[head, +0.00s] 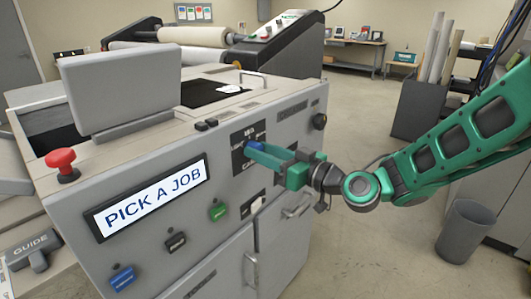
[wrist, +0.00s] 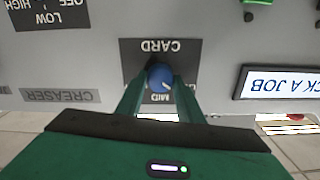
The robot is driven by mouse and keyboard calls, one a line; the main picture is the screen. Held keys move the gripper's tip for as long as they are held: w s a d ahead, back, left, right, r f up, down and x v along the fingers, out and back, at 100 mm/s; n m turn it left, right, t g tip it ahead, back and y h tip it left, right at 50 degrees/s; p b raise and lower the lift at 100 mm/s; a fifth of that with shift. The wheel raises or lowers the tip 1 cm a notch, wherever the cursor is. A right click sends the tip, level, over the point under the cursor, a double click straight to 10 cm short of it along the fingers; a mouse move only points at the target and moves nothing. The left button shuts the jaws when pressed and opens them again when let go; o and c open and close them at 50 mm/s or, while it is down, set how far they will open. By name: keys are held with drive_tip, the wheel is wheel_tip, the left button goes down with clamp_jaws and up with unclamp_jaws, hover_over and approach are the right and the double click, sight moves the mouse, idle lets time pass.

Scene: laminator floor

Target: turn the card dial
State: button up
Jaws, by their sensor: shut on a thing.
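The card dial is a round blue knob (wrist: 160,76) on a dark plate (wrist: 188,57) marked CARD and MID on the machine's front. In the wrist view the writing is upside down. A small pale mark shows on the knob's lower right there. My gripper (wrist: 159,84) is shut on the knob, one green finger on each side. In the head view my gripper (head: 268,155) reaches the front panel from the right, and only a bit of the blue knob (head: 254,146) shows behind its fingers.
A lit display (head: 150,195) reads PICK A JOB. A red mushroom button (head: 62,160) sits on the left top edge. Blue, black and green buttons (head: 218,211) line the panel. Another dark knob (head: 320,121) is to the right. A grey bin (head: 465,232) stands on the floor.

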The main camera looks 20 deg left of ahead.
drive_tip(key=m, duration=0.5)
drive_tip(key=shift+w, duration=0.2)
drive_tip(key=m, duration=0.5)
drive_tip(key=shift+w+d, duration=0.1)
drive_tip(key=shift+m, duration=0.3)
drive_tip(key=o, duration=1)
drive_tip(key=shift+f, duration=0.1)
drive_tip(key=v, duration=1)
drive_tip(key=shift+d+f, duration=0.1)
drive_tip(key=shift+d, duration=0.2)
